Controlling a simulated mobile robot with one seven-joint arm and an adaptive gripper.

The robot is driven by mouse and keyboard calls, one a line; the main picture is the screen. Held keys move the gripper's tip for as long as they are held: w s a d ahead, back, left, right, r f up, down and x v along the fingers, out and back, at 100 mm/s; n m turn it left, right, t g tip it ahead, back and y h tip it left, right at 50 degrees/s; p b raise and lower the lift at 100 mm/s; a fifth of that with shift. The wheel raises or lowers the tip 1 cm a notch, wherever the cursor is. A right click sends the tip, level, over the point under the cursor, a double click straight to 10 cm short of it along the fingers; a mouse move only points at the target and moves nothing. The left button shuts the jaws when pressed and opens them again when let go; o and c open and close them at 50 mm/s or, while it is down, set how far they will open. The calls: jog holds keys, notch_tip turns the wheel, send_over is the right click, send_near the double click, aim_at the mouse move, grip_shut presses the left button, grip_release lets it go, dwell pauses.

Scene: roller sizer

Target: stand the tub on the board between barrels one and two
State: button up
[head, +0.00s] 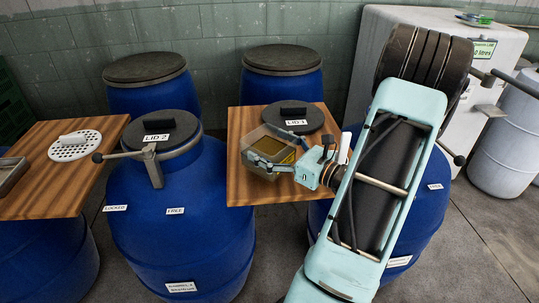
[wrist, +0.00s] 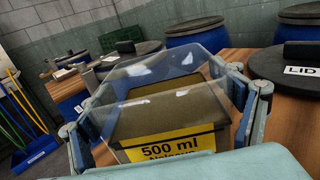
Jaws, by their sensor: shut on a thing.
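The tub (head: 262,150) is a clear, flared square box with olive-brown contents. Its yellow "500 ml" label (wrist: 168,145) faces me in the wrist view. My gripper (head: 270,148) is shut on the tub, one finger on each side. The tub is over the front-left part of the wooden board (head: 243,188); I cannot tell whether its base touches. The board lies between the blue barrel with LID 2 (head: 180,230) and the blue barrel at right (head: 428,200), mostly hidden by my arm. The tub looks roughly level with the board.
A black lid marked LID 1 (head: 290,113) lies on the board just behind the tub. A second board (head: 70,190) at left holds a white perforated disc (head: 75,146). Two blue barrels (head: 153,100) (head: 282,88) stand behind. A white tank (head: 376,60) stands back right.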

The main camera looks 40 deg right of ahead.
aim_at(286, 162)
jog(key=shift+f, duration=1.4)
jog(key=shift+b, duration=0.3)
jog(key=shift+f, duration=0.2)
jog(key=o, duration=1.9)
jog(key=shift+r, duration=0.15)
jog(key=v, duration=0.7)
jog(key=shift+s, duration=0.25)
